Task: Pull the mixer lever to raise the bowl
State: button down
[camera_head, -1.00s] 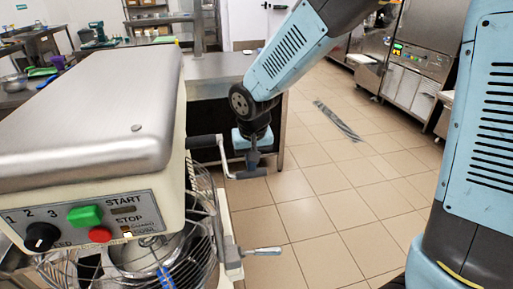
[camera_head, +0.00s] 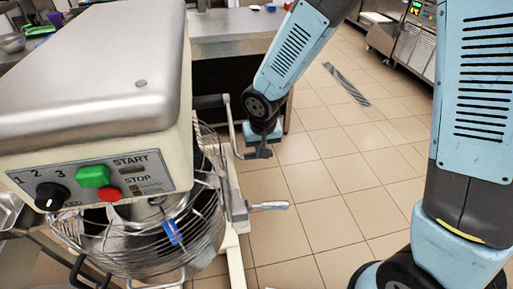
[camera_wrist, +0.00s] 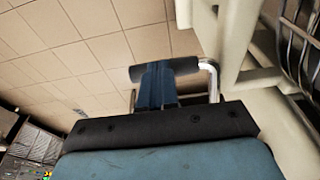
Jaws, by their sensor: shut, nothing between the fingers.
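The mixer (camera_head: 90,80) fills the left of the head view. Its bowl (camera_head: 190,228) sits low behind a wire guard. A bent metal lever (camera_head: 234,130) stands out from the mixer's right side. Its dark cylindrical grip (camera_wrist: 183,67) and chrome bend show in the wrist view. My gripper (camera_head: 262,150) is at the outer end of the lever, pointing down. In the wrist view my gripper (camera_wrist: 157,72) is shut and empty, with its fingers overlapping the grip. I cannot tell whether they touch it.
A shorter lever with a silver handle (camera_head: 268,206) juts from the mixer's lower right. A steel table (camera_head: 235,25) stands behind my gripper. The tiled floor (camera_head: 330,190) on the right is open, with a grey strip (camera_head: 346,84) on it.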

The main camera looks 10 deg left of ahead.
jog(key=shift+s+f, duration=0.2)
jog(key=s+d+r, duration=0.2)
jog(key=s+r, duration=0.3)
jog(key=r, duration=0.7)
jog(key=shift+d, duration=0.2)
